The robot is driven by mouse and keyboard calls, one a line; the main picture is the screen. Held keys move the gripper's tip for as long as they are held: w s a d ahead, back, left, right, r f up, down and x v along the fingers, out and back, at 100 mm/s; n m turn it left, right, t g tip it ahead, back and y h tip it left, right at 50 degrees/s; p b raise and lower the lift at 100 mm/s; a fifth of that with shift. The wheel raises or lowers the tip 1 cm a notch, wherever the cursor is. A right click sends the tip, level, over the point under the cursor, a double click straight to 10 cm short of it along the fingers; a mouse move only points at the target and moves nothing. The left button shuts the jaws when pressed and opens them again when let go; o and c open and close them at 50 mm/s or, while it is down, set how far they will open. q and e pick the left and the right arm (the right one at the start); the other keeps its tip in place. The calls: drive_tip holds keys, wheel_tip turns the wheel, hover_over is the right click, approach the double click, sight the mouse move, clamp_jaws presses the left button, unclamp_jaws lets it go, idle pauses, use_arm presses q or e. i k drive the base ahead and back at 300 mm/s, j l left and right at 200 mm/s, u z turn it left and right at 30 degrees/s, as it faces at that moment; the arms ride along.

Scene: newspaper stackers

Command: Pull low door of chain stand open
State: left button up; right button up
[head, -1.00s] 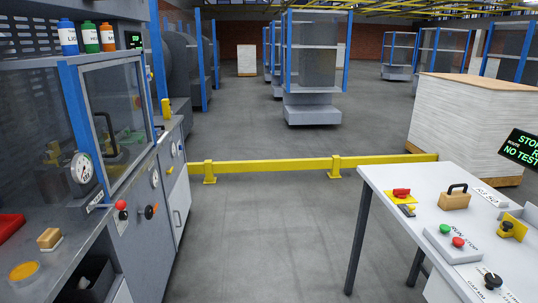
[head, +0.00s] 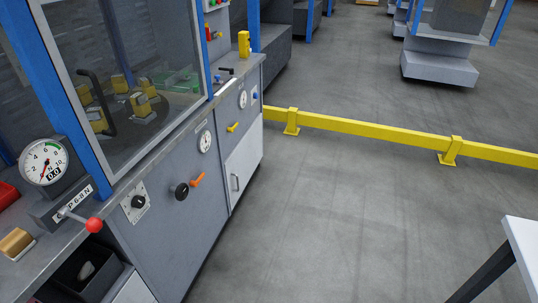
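The grey chain stand cabinet (head: 160,239) stands along the left of the head view. A light low door (head: 245,168) is set in the far lower part of its front. It looks shut and has a small upright handle (head: 236,183) near its left edge. Neither of my grippers is in the picture.
A yellow floor rail (head: 370,131) crosses the floor beyond the cabinet's far end. A white table corner (head: 522,245) shows at the lower right. The grey floor (head: 320,220) between is clear. A red-knobbed lever (head: 94,225) and an orange handle (head: 197,179) stick out from the cabinet.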

sight(240, 165)
drive_tip(key=i+l+u, duration=0.45)
drive_tip(key=i+l, duration=0.15)
drive_tip(key=i+l+u, duration=0.1)
drive_tip(key=i+l, duration=0.15)
drive_tip(key=i+l+u, duration=0.1)
drive_tip(key=i+l, duration=0.15)
drive_tip(key=l, duration=0.2)
drive_tip(key=i+l+u, duration=0.1)
drive_tip(key=i+l, duration=0.15)
drive_tip(key=i+l+u, duration=0.1)
drive_tip(key=l, duration=0.4)
drive_tip(key=i+l+u, duration=0.1)
drive_tip(key=i+l, duration=0.25)
